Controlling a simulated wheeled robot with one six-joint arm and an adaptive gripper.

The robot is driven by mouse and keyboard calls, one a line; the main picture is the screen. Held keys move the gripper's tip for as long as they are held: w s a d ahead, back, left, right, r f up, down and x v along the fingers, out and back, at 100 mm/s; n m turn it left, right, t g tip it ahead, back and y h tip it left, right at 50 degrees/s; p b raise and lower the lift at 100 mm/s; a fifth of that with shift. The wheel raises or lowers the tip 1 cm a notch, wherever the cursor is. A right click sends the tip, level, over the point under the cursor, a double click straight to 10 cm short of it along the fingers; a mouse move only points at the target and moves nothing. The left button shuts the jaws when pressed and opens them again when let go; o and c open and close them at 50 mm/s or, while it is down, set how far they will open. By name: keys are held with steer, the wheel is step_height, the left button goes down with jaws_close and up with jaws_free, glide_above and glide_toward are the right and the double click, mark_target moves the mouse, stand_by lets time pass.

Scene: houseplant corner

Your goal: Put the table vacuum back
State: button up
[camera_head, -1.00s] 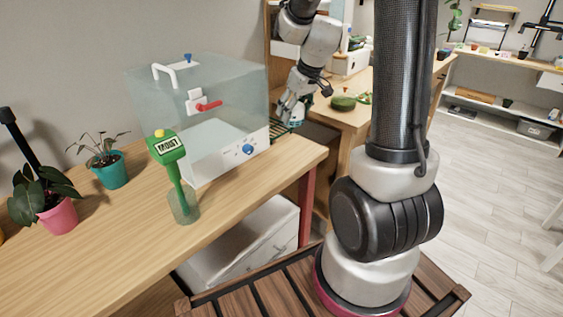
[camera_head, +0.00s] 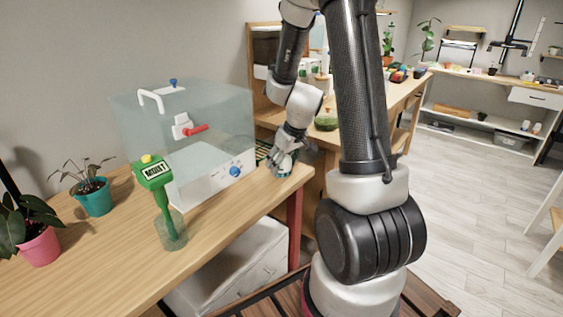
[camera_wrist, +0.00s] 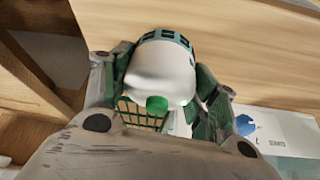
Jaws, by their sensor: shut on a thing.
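The table vacuum (camera_wrist: 160,72) is a small white dome with a green button and a teal slotted rim. My gripper (camera_wrist: 158,95) is shut on it, with a finger on either side, in the wrist view. In the head view my gripper (camera_head: 287,150) hangs low over the far right end of the wooden table, and the vacuum (camera_head: 282,166) shows small beneath it. I cannot tell whether its underside touches the table. A green grid (camera_wrist: 140,113) shows partly between the fingers; it also shows in the head view (camera_head: 263,148), behind the clear box.
The clear box (camera_head: 185,125) with a white base and blue knob (camera_head: 235,172) stands just left of my gripper. A green moisture meter (camera_head: 155,175) stands in a glass (camera_head: 171,232). Potted plants (camera_head: 92,195) are at left. The table's front right edge is bare.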

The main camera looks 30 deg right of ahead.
steer(key=o, duration=1.3)
steer(key=shift+f, duration=0.1)
steer(key=shift+c, duration=0.2)
steer(key=a+v, duration=0.1)
steer(key=v, duration=1.1)
steer(key=s+a+r+m, duration=0.1)
steer(key=s+a+r, duration=0.1)
steer(key=s+r, duration=0.3)
steer(key=s+a+r+m, duration=0.1)
steer(key=s+a+r, duration=0.2)
steer(key=s, duration=1.1)
step_height(320, 180, up, 2)
steer(key=shift+s+r+h, duration=0.15)
steer(key=shift+r+h, duration=0.1)
steer(key=shift+h, duration=0.15)
